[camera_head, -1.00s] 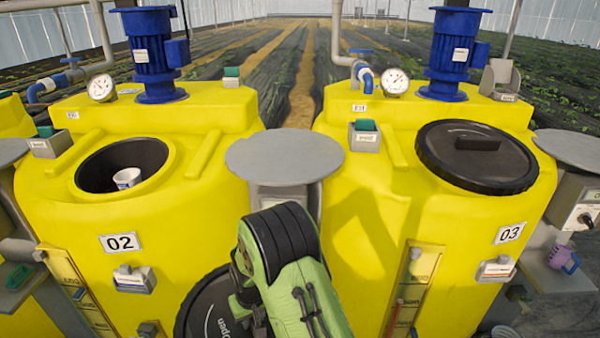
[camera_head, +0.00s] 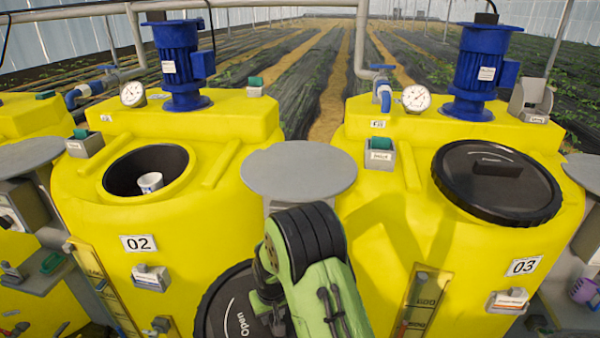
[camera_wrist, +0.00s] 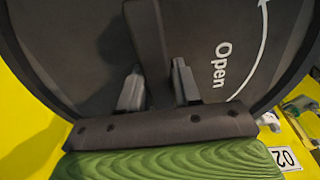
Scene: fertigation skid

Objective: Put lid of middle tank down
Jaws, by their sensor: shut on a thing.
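The middle tank (camera_head: 95,205) is yellow, carries the label 02, and its round dark mouth (camera_head: 118,172) is uncovered. A white cup-like thing (camera_head: 150,182) shows inside the mouth. The lid (camera_head: 222,300) is a black disc marked "Open", held tilted in front of the tank's right side, below and right of the mouth. In the wrist view the lid (camera_wrist: 75,65) fills most of the picture. My gripper (camera_wrist: 158,88) is shut on the lid's bar handle (camera_wrist: 148,40), one finger on each side. In the head view my arm hides the lid's right part.
A grey round stand top (camera_head: 300,170) is empty between the tanks. Tank 03 (camera_head: 390,230) at right has its black lid (camera_head: 497,182) on. Blue motors (camera_head: 180,65) and gauges (camera_head: 132,94) rise behind the mouths. Another yellow tank (camera_head: 35,120) is partly visible at left.

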